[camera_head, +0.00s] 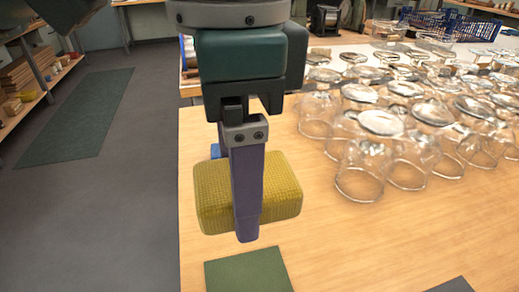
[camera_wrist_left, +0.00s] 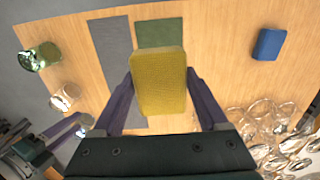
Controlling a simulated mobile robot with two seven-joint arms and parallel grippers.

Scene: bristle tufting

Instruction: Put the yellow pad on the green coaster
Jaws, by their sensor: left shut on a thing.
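My left gripper (camera_head: 245,200) is shut on the yellow pad (camera_head: 281,190), with one purple finger across its near face. The pad is a thick, textured block held above the wooden table. In the left wrist view the pad (camera_wrist_left: 159,82) sits between the two fingers. The green coaster (camera_head: 250,272) is a flat square on the table, nearer than the pad and apart from it in the head view. In the left wrist view the coaster (camera_wrist_left: 160,33) shows just beyond the pad, which hides part of it.
Many clear glasses (camera_head: 380,150) crowd the table's right and back. A grey flat strip (camera_wrist_left: 112,50) lies beside the coaster. The table's front right (camera_head: 400,240) is mostly clear.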

